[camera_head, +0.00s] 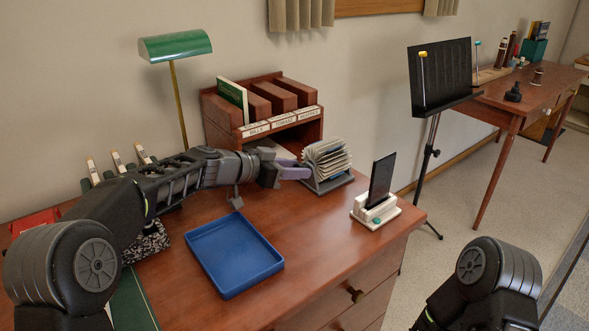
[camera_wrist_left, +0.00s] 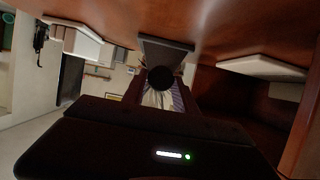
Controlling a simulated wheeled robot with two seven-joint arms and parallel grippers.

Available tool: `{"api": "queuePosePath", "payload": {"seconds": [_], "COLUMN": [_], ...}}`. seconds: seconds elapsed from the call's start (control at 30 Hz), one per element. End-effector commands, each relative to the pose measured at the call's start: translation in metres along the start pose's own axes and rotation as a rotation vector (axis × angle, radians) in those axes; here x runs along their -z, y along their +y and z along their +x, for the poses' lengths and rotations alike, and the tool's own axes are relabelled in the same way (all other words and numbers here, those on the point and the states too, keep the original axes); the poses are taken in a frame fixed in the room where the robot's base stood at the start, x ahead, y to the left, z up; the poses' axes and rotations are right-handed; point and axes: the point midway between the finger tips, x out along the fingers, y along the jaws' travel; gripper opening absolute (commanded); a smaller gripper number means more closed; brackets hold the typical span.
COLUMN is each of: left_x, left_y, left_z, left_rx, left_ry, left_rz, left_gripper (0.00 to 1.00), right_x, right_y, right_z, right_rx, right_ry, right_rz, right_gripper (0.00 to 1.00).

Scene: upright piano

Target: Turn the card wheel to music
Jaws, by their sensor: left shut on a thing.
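The card wheel (camera_head: 328,158), a fan of white cards on a grey base, stands on the brown desk at the back right. My left gripper (camera_head: 296,173) reaches it from the left and is shut at its near-left side. In the left wrist view a dark round knob (camera_wrist_left: 161,77) sits at the fingertips, with pale cards (camera_wrist_left: 157,98) behind it. The fingers hide part of the grip. My right arm shows at the lower right; its gripper is out of view.
A phone stands in a white dock (camera_head: 376,211) right of the card wheel. A blue tray (camera_head: 234,254) lies in front. A wooden sorter (camera_head: 262,113) and green lamp (camera_head: 175,46) stand behind. A black music stand (camera_head: 440,75) is beyond the desk's right end.

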Motion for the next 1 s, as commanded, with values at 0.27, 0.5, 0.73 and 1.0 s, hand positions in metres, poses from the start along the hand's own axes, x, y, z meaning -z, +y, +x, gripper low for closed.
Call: {"api": "queuePosePath", "payload": {"seconds": [0.27,0.5,0.73,1.0], "left_x": [0.0,-0.0008,-0.0013,-0.0018], "left_y": [-0.0007,-0.0017,-0.0034,-0.0053], "left_z": [-0.0002,0.0001,0.0001,0.0001], "left_rx": [-0.002,-0.026,-0.079,-0.157], "left_ry": [0.0,-0.001,-0.001,-0.001], "left_rz": [-0.007,-0.066,-0.195,-0.384], "left_gripper": [0.0,0.0,0.0,0.0], "right_x": [0.0,0.0,0.0,0.0], "right_y": [0.0,-0.0001,-0.0007,-0.0024], "right_z": [-0.0001,-0.0003,-0.0017,-0.0063], "right_rx": [0.0,0.0,0.0,0.0], "right_ry": [0.0,0.0,0.0,0.0], "right_rz": [0.0,0.0,0.0,-0.001], "right_gripper": [0.27,0.27,0.27,0.27]}}
